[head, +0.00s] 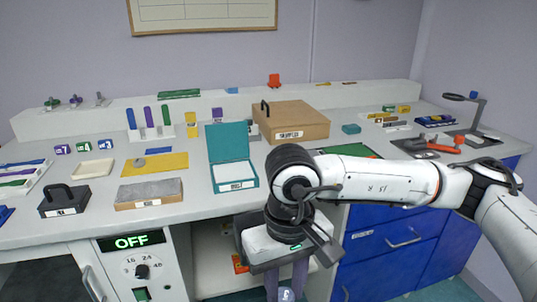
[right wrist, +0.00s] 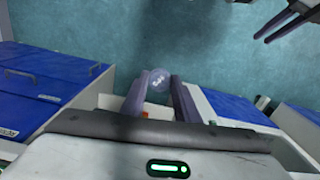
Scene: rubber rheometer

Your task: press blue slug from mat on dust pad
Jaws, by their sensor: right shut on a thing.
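A blue flat slug (head: 158,149) lies on the yellow mat (head: 172,166), beside a small grey round piece (head: 139,162). A teal case (head: 234,134) stands open, with a white pad (head: 234,173) inside that may be the dust pad; its label is too small to read. My right gripper (head: 286,291) hangs low in front of the bench, pointing down. It is shut on a small round greyish piece with white marks, clear in the right wrist view (right wrist: 159,81).
A grey-topped block (head: 148,195) and a dark handled weight (head: 67,201) stand near the front edge. A wooden box (head: 290,121) is behind the teal case. Blue drawers (head: 395,237) are below the bench, right of an open shelf bay.

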